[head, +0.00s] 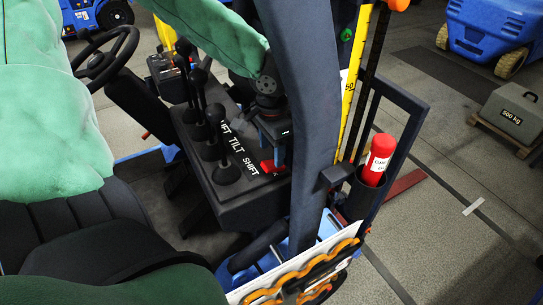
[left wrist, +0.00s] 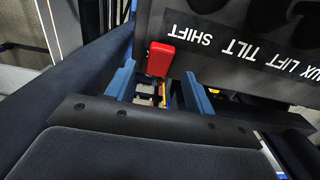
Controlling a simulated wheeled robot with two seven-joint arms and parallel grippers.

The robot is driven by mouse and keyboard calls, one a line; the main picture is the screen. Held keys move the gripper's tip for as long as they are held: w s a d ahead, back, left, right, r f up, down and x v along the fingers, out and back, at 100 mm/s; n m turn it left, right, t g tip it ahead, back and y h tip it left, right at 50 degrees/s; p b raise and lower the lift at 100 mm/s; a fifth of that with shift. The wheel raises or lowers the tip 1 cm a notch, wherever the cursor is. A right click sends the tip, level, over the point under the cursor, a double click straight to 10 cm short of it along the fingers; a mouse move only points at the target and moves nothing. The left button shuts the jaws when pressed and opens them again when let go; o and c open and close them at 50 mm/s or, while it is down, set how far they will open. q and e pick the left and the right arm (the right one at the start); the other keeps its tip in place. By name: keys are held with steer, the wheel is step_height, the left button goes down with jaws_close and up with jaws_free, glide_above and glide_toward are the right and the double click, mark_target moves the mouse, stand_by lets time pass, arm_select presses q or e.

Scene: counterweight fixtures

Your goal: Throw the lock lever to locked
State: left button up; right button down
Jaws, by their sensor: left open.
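The lock lever, with a red block-shaped handle (head: 271,167), sits at the edge of the dark control console (head: 240,212), beside the SHIFT lettering. It also shows in the left wrist view (left wrist: 160,58), near the console's lower edge. My left gripper (head: 278,156) is directly above and beside the red handle. In the left wrist view its two blue fingers (left wrist: 158,82) are apart, with the red handle between or just beyond their tips. I cannot tell whether they touch it. The lever's base is hidden. My right gripper is not in view.
Several black-knobbed levers (head: 211,112) rise from the console left of my gripper. A thick dark post (head: 311,100) stands close on its right. A red extinguisher-like cylinder (head: 378,158) sits in a holder beyond. The seat (head: 100,235) is at lower left.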

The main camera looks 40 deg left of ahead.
mark_target(272, 164)
arm_select(q)
steer(key=shift+f+p, duration=0.35)
steer(key=shift+f, duration=1.6)
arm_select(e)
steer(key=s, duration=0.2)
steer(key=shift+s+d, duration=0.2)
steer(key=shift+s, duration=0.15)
arm_select(q)
steer(key=shift+c, duration=0.4)
